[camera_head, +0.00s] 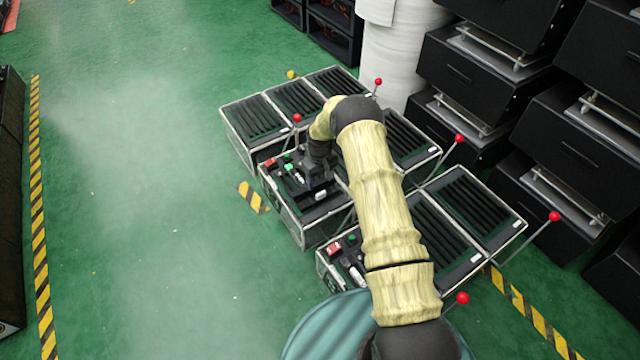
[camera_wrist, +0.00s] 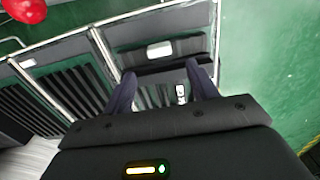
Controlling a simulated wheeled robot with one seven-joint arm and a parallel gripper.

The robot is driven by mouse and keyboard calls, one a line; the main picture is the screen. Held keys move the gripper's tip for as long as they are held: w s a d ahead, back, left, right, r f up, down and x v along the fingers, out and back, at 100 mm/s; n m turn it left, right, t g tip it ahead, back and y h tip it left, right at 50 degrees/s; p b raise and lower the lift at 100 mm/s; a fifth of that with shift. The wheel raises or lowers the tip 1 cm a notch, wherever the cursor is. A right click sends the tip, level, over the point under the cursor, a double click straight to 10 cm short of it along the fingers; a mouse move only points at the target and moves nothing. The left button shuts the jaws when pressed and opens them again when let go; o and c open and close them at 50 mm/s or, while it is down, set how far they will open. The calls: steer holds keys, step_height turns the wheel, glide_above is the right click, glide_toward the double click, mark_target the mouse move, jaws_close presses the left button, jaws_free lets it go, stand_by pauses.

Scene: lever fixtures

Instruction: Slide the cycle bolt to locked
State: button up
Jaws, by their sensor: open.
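My gripper (camera_head: 318,186) is over the control panel of the middle black box (camera_head: 290,215) in the head view. In the wrist view my gripper (camera_wrist: 160,74) has its two dark fingers apart, with nothing seen held between them. A small silver-white piece (camera_wrist: 181,92), which may be the cycle bolt, shows between the fingers, nearer the right one. Its lower part is hidden by the gripper body, so I cannot tell its position or whether a finger touches it. Red (camera_head: 270,163) and green (camera_head: 288,167) buttons sit on the panel's left part.
A similar panel with a red button (camera_head: 333,248) stands nearer me. Red-knobbed levers (camera_head: 297,117) rise around the boxes; one red knob (camera_wrist: 24,8) shows in the wrist view. Black drawer units (camera_head: 470,75) stand at right. Green floor (camera_head: 140,180) at left is clear.

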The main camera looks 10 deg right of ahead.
step_height(320, 180, up, 11)
steer(key=p, duration=0.3)
steer(key=shift+f, duration=0.2)
step_height(320, 180, up, 11)
steer(key=m+p, duration=0.1)
glide_above(320, 193)
steer(key=s, duration=0.5)
steer(key=s+r+m+t, duration=0.1)
steer(key=s+r, duration=0.6)
steer(key=r, duration=0.1)
steer(key=s+d+r+m+t+p, duration=0.1)
steer(key=s+r, duration=0.3)
steer(key=s, duration=0.5)
steer(key=s+d+r+m+t+p, duration=0.1)
steer(key=s+r+m, duration=0.15)
steer(key=s, duration=0.75)
step_height(320, 193, up, 39)
steer(key=p, duration=3.8)
steer(key=shift+n, duration=0.45)
steer(key=shift+d+f, duration=0.1)
steer(key=shift+f, duration=0.1)
